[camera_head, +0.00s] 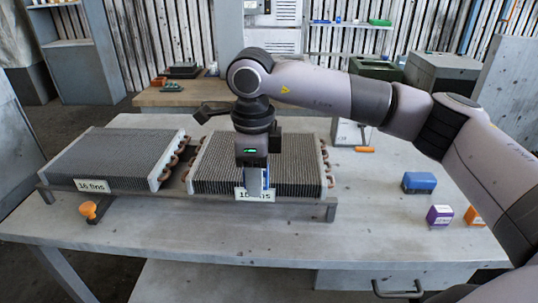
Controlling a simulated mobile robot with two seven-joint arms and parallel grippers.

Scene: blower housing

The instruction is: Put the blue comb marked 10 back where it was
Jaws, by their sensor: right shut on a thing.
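My right gripper (255,187) points down at the front of the right-hand finned coil (298,165). It is shut on a narrow bluish piece (265,178), which I take for the blue comb; the fingers hide most of it and no marking on it is readable. The piece is in front of or against the fins; I cannot tell whether it touches them. The gripper partly covers the label (242,194) on this coil, which appears to begin with 10. A blue block (419,183) rests on the table at the right. My left gripper is not in view.
A second finned coil (115,155) labelled 16 fins is at the left of the same dark rack (331,206). Purple (440,215) and orange (475,216) blocks are at the right; an orange piece (89,210) is front left. The table's front middle (230,235) is clear.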

